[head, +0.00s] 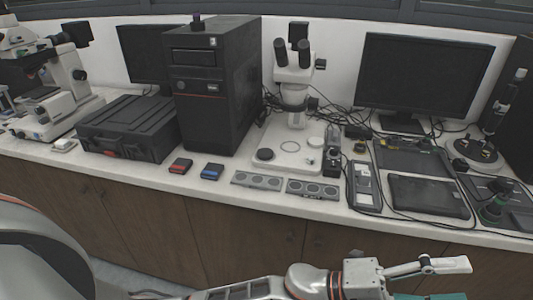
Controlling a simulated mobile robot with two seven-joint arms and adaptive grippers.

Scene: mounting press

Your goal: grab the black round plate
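The black round plate (265,155) looks like a small flat disc. It lies on the left part of the white base of the stereo microscope (293,75), on the bench. My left gripper (462,281) is at the bottom right, in front of the bench and well away from the plate. Its fingers, with teal pads, are spread apart with nothing between them. The lower finger is partly cut off by the picture edge. My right gripper is not in view.
A black computer tower (208,105) stands left of the plate. Red (180,165) and blue (212,172) boxes and grey socket panels (257,181) lie near the bench's front edge. Cables, a monitor (424,75) and a black tablet-like device (428,196) are on the right.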

